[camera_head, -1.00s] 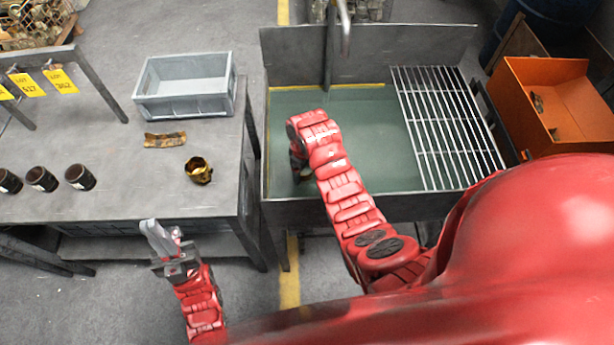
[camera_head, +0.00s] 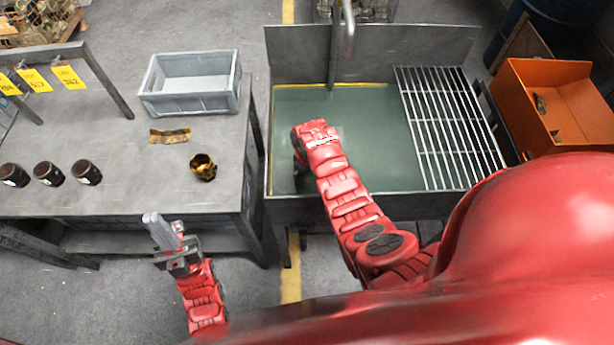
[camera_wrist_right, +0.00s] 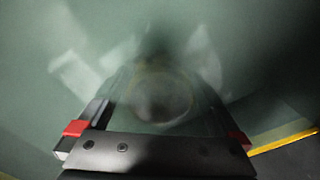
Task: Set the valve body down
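My right gripper (camera_wrist_right: 160,105) reaches down into the tank (camera_head: 445,205) of green liquid, mostly hidden behind my own arm in the head view. In the right wrist view a round, ring-like part with a faint yellowish rim, seemingly the valve body (camera_wrist_right: 162,94), fills the space between the fingers. It is blurred, and whether it touches the tank bottom cannot be told. My left gripper (camera_head: 152,220) is empty near the table's front edge, its fingers close together.
A slatted rack (camera_head: 448,125) covers the tank's right side. The table on the left holds a grey bin (camera_head: 190,105), a brass-coloured round part (camera_head: 203,168), a flat brownish piece (camera_head: 170,136) and three dark cups (camera_head: 48,174). An orange bin (camera_head: 520,110) stands at the right.

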